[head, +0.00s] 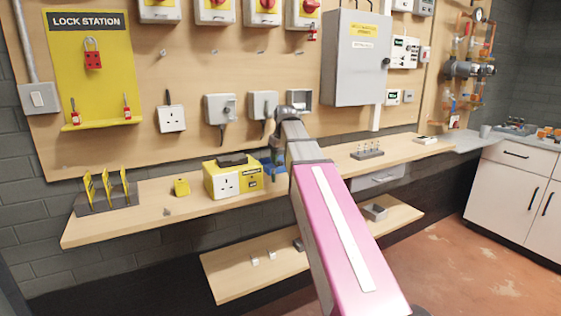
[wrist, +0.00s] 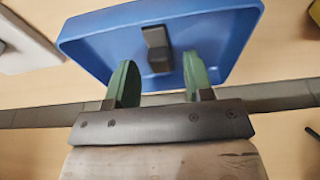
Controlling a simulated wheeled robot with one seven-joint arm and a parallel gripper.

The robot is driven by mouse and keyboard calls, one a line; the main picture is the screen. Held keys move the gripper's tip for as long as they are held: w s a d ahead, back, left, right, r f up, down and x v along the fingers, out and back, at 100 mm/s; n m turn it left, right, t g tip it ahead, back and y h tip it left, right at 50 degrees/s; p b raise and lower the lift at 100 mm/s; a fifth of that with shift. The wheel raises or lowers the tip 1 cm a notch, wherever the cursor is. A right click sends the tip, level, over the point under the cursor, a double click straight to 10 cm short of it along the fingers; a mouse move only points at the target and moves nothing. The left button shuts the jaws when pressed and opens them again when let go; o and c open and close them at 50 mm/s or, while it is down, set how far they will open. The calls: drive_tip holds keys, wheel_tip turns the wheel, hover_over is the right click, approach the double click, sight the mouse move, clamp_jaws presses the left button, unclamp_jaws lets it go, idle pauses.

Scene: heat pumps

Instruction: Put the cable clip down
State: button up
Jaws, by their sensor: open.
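The cable clip, a small dark grey block (wrist: 157,42), shows in the wrist view inside a blue tray (wrist: 85,50). It appears to lie on the tray floor, just beyond the gap between my fingertips. My gripper (wrist: 158,78) has two green fingers spread apart, with nothing held between them. The fingers reach over the near edge of the tray. In the head view the blue tray (head: 281,176) shows partly on the wooden shelf, right of the yellow socket box. My arm hides much of that spot, and the clip cannot be made out there.
The yellow socket box (head: 222,182) stands close to the left of the tray. A yellow block (head: 181,187) and a rack of yellow tags (head: 107,195) sit further left on the shelf (head: 150,225). Wall switches (head: 262,104) and a grey cabinet (head: 357,58) are behind my arm.

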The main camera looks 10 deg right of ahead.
wheel_tip(320, 180, up, 11)
drive_tip(key=s, duration=0.2)
drive_tip(key=shift+d, duration=0.3)
drive_tip(key=shift+f, duration=0.1)
